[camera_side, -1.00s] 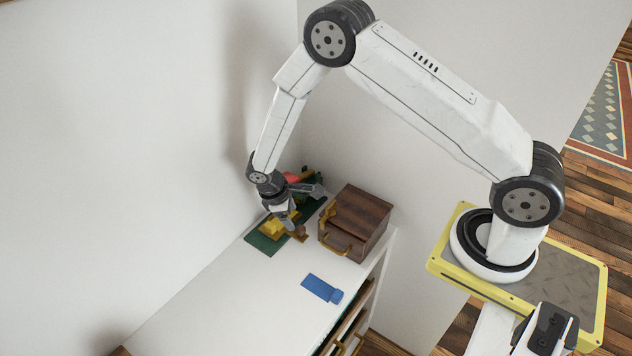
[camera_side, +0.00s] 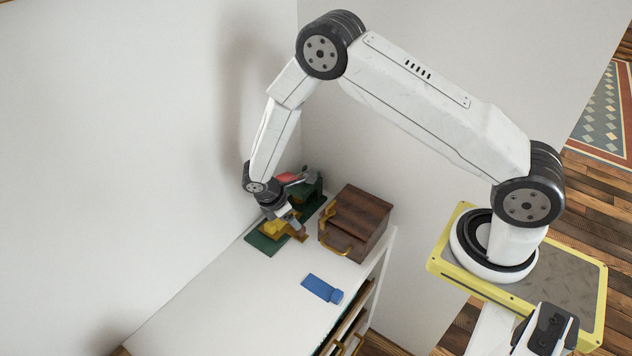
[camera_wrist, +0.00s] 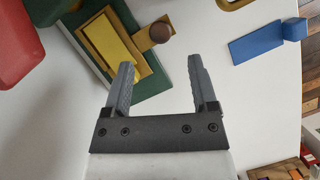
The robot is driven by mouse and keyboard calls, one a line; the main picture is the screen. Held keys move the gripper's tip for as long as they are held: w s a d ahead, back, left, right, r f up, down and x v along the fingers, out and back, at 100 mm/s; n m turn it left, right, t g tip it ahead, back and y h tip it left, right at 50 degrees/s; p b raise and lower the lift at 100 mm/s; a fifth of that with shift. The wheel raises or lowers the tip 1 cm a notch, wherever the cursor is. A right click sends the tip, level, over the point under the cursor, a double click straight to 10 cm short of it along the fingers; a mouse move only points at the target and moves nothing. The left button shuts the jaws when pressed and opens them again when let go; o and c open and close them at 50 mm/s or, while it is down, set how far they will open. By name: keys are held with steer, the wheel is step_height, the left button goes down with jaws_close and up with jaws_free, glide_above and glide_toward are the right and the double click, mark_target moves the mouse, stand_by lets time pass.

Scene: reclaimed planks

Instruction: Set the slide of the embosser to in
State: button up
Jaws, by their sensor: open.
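The embosser has a green base (camera_side: 262,243) at the back of the white top, beside the wall. It carries a yellow slide (camera_side: 272,228) with a brown knob (camera_side: 302,236) at one end. In the wrist view the green base (camera_wrist: 150,76), yellow slide (camera_wrist: 112,42) and brown knob (camera_wrist: 160,31) lie at the upper middle. A red part (camera_side: 287,178) shows behind my wrist, and a red piece (camera_wrist: 20,45) fills the upper left of the wrist view. My gripper (camera_wrist: 160,68) is open and empty, its fingers pointing toward the knob. My wrist hides part of the embosser in the side view.
A brown wooden box (camera_side: 358,220) with a yellow handle (camera_side: 333,245) stands right of the embosser. A blue piece (camera_side: 321,288) lies nearer the front edge, also in the wrist view (camera_wrist: 258,43). The white top (camera_side: 215,305) is clear at left. The wall is close behind.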

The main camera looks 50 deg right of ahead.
mark_target(288, 223)
steer(key=shift+x, duration=3.2)
jaws_close()
steer(key=shift+w, duration=0.1)
